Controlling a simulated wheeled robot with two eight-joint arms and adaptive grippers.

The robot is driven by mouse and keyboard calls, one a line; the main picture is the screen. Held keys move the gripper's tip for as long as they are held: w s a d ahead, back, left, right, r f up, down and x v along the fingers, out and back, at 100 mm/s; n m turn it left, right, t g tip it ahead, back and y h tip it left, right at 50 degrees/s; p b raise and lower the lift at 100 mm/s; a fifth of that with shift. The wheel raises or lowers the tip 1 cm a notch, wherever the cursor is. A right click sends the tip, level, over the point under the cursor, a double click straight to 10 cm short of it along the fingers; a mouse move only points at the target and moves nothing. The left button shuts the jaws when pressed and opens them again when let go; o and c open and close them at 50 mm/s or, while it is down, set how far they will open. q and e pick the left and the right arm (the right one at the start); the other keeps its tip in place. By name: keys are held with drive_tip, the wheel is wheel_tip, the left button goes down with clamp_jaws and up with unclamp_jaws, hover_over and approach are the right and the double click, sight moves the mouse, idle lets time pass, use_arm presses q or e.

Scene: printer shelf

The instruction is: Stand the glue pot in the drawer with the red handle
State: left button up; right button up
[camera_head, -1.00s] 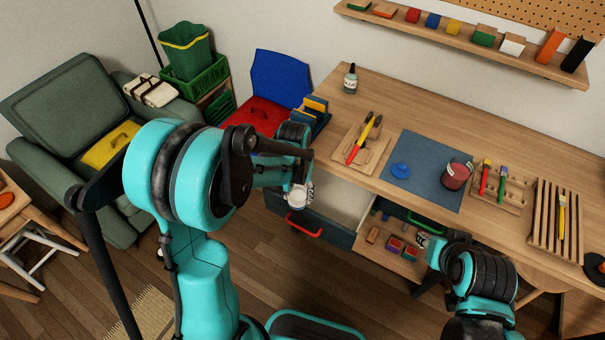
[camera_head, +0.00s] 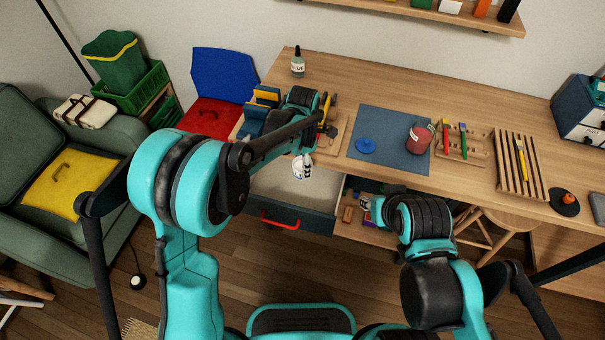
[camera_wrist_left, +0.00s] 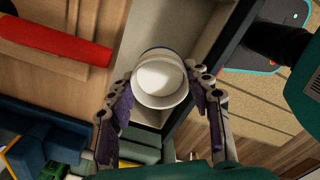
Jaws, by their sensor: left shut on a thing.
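The white round glue pot (camera_wrist_left: 161,80) is between the two fingers of my left gripper (camera_wrist_left: 163,105), which is shut on it. In the head view my left gripper (camera_head: 302,168) is over the open drawer (camera_head: 268,192), close to the table's front edge. This drawer has a dark front and a red handle (camera_head: 279,222). Its pale inside (camera_wrist_left: 140,42) shows below the pot in the left wrist view. I cannot tell whether the pot touches the drawer floor. My right gripper (camera_head: 366,204) is partly hidden by its arm; its fingers are unclear.
On the table are a bottle labelled GLUE (camera_head: 298,65), a blue mat (camera_head: 382,128) with a red pot (camera_head: 418,138) and a blue lid (camera_head: 365,145), and wooden racks (camera_head: 520,168). A red tool handle (camera_wrist_left: 55,40) lies left of the drawer in the wrist view.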

use_arm(q)
wheel_tip(320, 180, down, 18)
drive_tip(key=b, duration=0.6)
drive_tip(key=shift+f, duration=0.1)
drive_tip(key=shift+f+b, duration=0.1)
drive_tip(key=shift+b, duration=0.2)
drive_tip(key=o, duration=1.3)
